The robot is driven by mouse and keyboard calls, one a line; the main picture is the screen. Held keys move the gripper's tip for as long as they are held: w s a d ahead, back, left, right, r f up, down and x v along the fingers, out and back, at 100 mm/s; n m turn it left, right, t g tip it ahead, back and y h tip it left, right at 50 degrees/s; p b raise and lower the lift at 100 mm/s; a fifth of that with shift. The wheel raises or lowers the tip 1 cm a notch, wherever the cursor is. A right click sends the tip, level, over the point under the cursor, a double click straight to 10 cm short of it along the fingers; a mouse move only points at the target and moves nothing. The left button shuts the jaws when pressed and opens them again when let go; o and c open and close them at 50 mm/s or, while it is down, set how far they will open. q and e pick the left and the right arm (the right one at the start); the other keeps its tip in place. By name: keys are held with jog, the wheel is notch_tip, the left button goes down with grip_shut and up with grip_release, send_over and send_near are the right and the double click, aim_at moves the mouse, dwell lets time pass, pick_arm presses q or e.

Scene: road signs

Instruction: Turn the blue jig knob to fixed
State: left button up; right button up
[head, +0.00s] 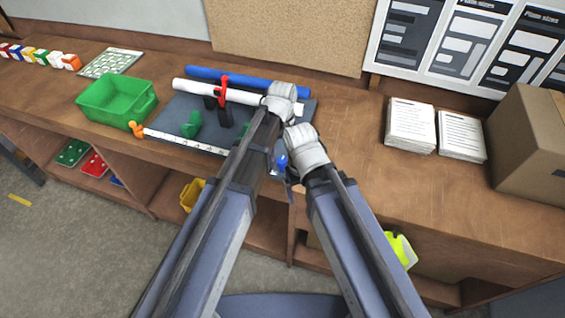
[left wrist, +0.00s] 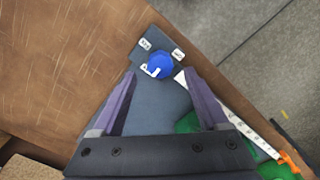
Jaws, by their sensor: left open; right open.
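The blue jig knob (left wrist: 160,66) sits near the corner of the dark grey jig plate (left wrist: 172,100) in the left wrist view, with a white mark on it. Small white labels (left wrist: 145,44) lie on the plate beside it, too small to read. My left gripper (left wrist: 160,78) is open, with the knob ahead between its fingertips and no visible grip; I cannot tell the distance. In the head view, blue of the knob (head: 281,161) shows between my arms, partly hidden. There my left gripper (head: 284,95) is above the jig and my right gripper (head: 306,148) is close by, open.
The jig also carries a red clamp (head: 221,88), a green part (head: 191,125), a white pipe (head: 195,86) and a ruler (head: 185,142). A blue pipe (head: 205,73) lies behind. A green bin (head: 115,102) stands left; paper stacks (head: 411,125) and a cardboard box (head: 530,145) stand right.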

aim_at(282, 159)
pick_arm(q)
notch_tip(282, 159, down, 4)
jog(key=b, duration=0.3)
jog(key=shift+f, duration=0.25)
grip_shut()
dwell(0.3)
